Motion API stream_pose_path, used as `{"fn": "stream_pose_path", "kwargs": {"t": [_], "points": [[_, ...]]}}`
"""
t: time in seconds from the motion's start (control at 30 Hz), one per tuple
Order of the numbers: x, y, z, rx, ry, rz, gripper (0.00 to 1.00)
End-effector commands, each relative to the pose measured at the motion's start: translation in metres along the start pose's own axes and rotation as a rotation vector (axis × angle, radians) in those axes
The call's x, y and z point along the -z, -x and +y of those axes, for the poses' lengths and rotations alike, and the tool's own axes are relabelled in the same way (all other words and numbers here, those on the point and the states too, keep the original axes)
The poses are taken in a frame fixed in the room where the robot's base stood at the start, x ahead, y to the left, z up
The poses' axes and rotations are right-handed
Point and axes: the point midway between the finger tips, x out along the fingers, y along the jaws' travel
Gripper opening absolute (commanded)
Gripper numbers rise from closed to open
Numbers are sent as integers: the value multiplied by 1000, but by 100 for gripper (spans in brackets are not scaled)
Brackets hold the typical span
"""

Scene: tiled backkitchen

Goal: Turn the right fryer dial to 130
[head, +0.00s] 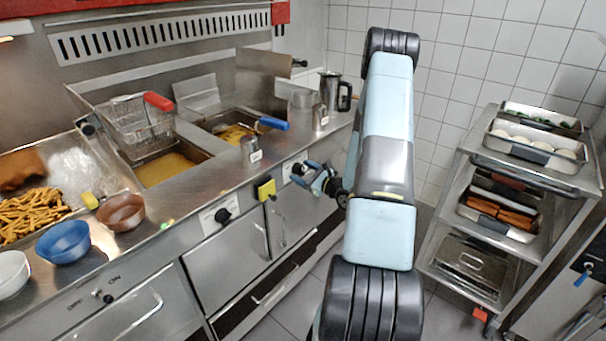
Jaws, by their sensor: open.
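The right fryer dial (297,168) is a small dark knob on a white plate on the steel counter's front, right of a yellow block. My gripper (306,174) is at this dial, coming in from the right. It is open. Its fingers partly cover the dial, so its setting cannot be read and I cannot tell whether they touch it. The left fryer dial (222,215) is a black knob on its own white plate, farther left. The right fryer vat (238,132) has a basket with a blue handle (273,123).
The left fryer basket (138,125) has a red handle. Bowls, including a blue one (62,242), stand along the counter's front edge. A metal jug (330,91) stands at the back right. A steel trolley (452,175) with trays is on the right.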

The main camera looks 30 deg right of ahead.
Motion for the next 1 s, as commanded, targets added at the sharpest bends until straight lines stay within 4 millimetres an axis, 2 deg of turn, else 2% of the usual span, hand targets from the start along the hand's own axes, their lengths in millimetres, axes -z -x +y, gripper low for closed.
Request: {"fn": "stream_pose_path", "kwargs": {"t": [0.17,0.7,0.83,1.0], "points": [[1,16,-1,1,0,2,74],[1,115,0,3,-1,3,74],[2,129,0,1,0,3,74],[2,137,0,1,-1,1,74]]}}
